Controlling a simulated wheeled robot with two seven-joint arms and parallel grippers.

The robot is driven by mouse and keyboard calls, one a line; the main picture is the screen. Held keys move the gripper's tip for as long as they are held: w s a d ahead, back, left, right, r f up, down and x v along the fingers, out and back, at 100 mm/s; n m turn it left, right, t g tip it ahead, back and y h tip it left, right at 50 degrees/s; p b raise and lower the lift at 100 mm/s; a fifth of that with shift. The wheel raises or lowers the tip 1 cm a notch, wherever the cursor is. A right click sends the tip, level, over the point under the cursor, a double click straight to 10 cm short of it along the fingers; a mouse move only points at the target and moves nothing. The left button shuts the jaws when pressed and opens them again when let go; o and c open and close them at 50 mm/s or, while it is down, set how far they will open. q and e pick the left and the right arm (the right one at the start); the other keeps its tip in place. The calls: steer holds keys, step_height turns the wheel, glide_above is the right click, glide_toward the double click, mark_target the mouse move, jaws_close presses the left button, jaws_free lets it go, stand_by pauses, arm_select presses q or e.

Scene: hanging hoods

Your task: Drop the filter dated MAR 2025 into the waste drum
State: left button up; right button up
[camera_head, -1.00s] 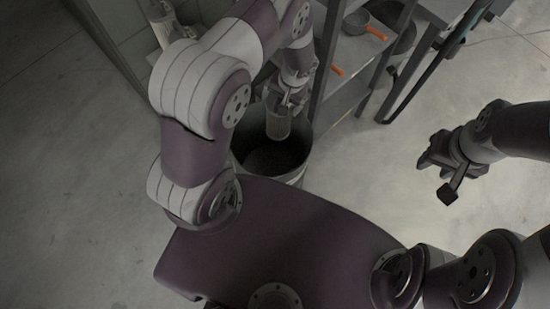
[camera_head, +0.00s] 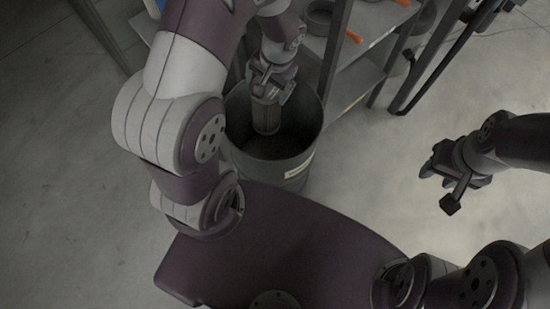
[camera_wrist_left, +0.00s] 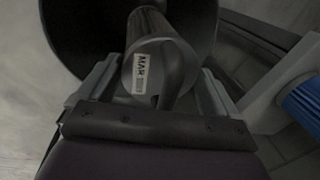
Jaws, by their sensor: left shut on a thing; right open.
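The filter (camera_head: 265,117) is a grey cylinder held by my left gripper (camera_head: 268,92), which is shut on it. In the head view it hangs over the drum's mouth, its lower end appearing within the rim. In the left wrist view the filter (camera_wrist_left: 158,62) has a white label reading "MAR"; the smaller print is too small to read. The waste drum (camera_head: 290,172) is a dark open cylinder with a pale label on its side; its dark wall also shows in the left wrist view (camera_wrist_left: 75,30). My right gripper (camera_head: 450,168) is open and empty over the floor at right.
A metal shelf rack (camera_head: 350,78) stands just behind and right of the drum, holding pans with orange handles (camera_head: 355,37). A blue ribbed cylinder (camera_wrist_left: 303,100) shows at the right of the left wrist view. The floor between the drum and my right gripper is clear.

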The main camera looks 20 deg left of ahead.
arm_select(q)
steer(key=shift+f, duration=0.65)
arm_select(e)
steer(key=shift+f, duration=0.55)
arm_select(q)
steer(key=o, duration=0.8)
steer(key=r+p, duration=0.1)
steer(key=r, duration=0.3)
steer(key=d+r+p, duration=0.1)
steer(key=r, duration=0.3)
steer(key=d+r+p, duration=0.1)
steer(key=r, duration=0.3)
steer(key=shift+s+d+r, duration=0.15)
steer(key=shift+d+r, duration=0.1)
steer(key=shift+r, duration=0.05)
arm_select(e)
step_height(320, 180, up, 3)
steer(key=shift+r, duration=0.1)
